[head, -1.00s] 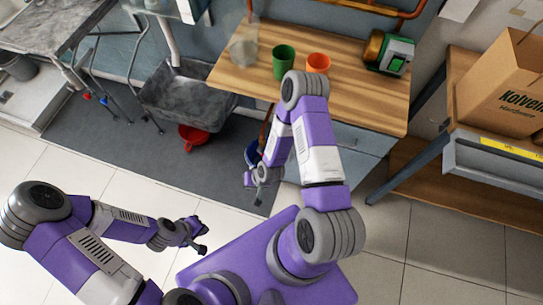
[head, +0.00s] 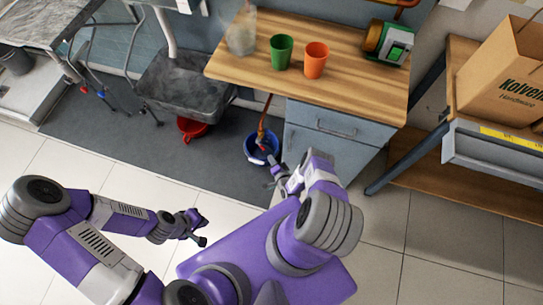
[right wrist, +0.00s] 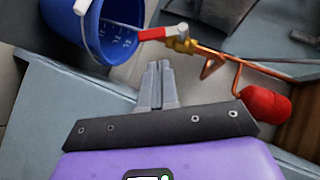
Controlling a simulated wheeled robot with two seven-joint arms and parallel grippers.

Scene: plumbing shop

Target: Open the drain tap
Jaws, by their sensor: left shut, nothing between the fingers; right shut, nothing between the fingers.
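The drain tap (right wrist: 181,41) shows in the right wrist view as a brass fitting on a copper pipe, with a red lever (right wrist: 157,33) pointing left. A blue bucket (right wrist: 92,30) stands beside and under it. In the head view the bucket (head: 252,146) is on the floor left of the drawer cabinet, below the pipe (head: 264,118). My right gripper (right wrist: 158,70) is shut and empty, its fingertips just short of the lever and apart from it. My left gripper (head: 203,228) is shut and empty over the floor at the left, far from the tap.
The drawer cabinet (head: 330,140) stands close right of the tap, under the wooden worktop (head: 330,78) with green and orange cups. A red bulb-shaped part (right wrist: 266,104) is at the pipe's right end.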

